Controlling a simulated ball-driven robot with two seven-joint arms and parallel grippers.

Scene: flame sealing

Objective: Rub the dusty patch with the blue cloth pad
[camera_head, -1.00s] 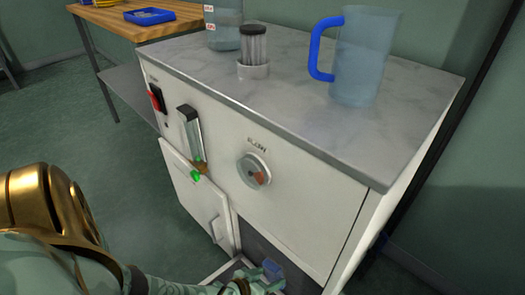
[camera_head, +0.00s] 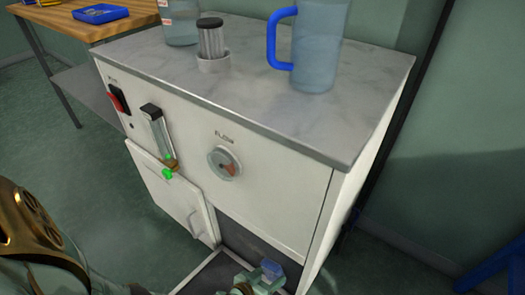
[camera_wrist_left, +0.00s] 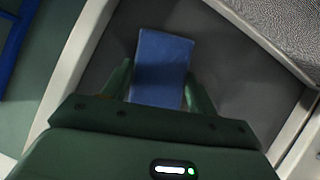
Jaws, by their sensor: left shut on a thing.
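The blue cloth pad (camera_wrist_left: 162,62) is held between the green fingers of my left gripper (camera_wrist_left: 158,88) in the left wrist view, over a dark grey surface framed by pale edges. In the head view the pad (camera_head: 271,267) and my left gripper (camera_head: 255,280) show at the bottom edge, low at the cabinet's open lower compartment. The gripper is shut on the pad. I cannot tell from these frames whether the pad touches the surface. I cannot clearly pick out the dusty patch. My right gripper is not in view.
The white cabinet (camera_head: 270,200) has an open lower door (camera_head: 175,200) left of the compartment. On its grey top (camera_head: 265,85) stand a blue-handled jug (camera_head: 320,50), a clear bottle (camera_head: 180,25) and a holder of tubes (camera_head: 212,42). A wooden table (camera_head: 60,20) stands behind at left.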

